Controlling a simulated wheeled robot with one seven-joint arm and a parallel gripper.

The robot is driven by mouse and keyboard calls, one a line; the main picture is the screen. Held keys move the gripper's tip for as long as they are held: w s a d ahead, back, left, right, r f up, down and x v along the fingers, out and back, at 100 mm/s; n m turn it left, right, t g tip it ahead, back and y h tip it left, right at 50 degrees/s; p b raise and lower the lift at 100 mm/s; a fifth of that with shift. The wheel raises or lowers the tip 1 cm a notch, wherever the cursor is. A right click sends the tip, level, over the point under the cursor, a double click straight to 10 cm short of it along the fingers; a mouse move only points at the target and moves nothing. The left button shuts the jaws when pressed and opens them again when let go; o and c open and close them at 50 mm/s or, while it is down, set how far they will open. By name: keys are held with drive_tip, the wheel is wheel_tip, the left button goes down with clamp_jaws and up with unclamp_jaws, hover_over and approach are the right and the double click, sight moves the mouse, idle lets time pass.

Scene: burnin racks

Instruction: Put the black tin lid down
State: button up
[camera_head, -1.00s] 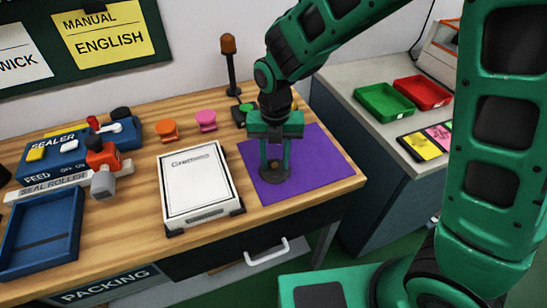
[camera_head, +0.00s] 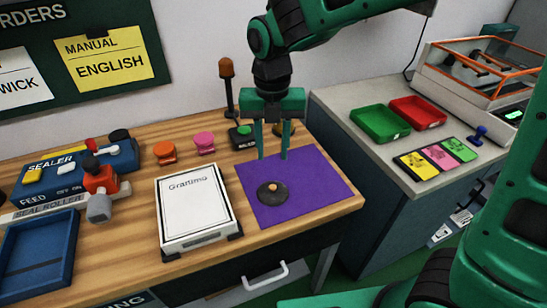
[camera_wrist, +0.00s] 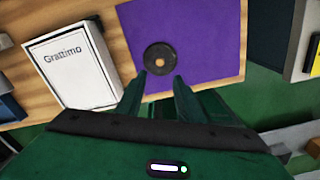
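The black tin lid (camera_head: 272,193), a dark disc with a small tan knob at its centre, lies flat on the purple mat (camera_head: 315,184). In the wrist view the lid (camera_wrist: 153,56) lies just beyond my fingertips, on the mat (camera_wrist: 205,35). My gripper (camera_head: 272,158) is above and behind the lid in the head view, with its two green fingers apart and nothing between them. It also shows in the wrist view (camera_wrist: 157,82), open and empty. The lid is apart from the fingers.
A white box marked "Grattimo" (camera_head: 193,205) stands left of the mat. Orange (camera_head: 165,152), pink (camera_head: 204,142) and green (camera_head: 242,134) buttons stand behind it. A blue tray (camera_head: 38,255) and the sealer (camera_head: 70,165) are at left. Green (camera_head: 380,123) and red (camera_head: 416,112) trays sit on the right counter.

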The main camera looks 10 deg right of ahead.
drive_tip(key=shift+r, duration=0.2)
drive_tip(key=s+d+r+m, duration=0.1)
drive_tip(key=s+d+m, duration=0.1)
drive_tip(key=d+m, duration=0.8)
drive_tip(key=s+d+r+m, duration=0.1)
drive_tip(key=s+d+m, duration=0.1)
drive_tip(key=d+m, duration=0.75)
drive_tip(key=s+d+f+m, duration=0.2)
drive_tip(key=s+d+m, duration=1.3)
drive_tip(key=m, duration=0.6)
drive_tip(key=shift+s+d+m, duration=0.3)
drive_tip(key=shift+s+m, duration=0.05)
drive_tip(key=shift+s, duration=0.65)
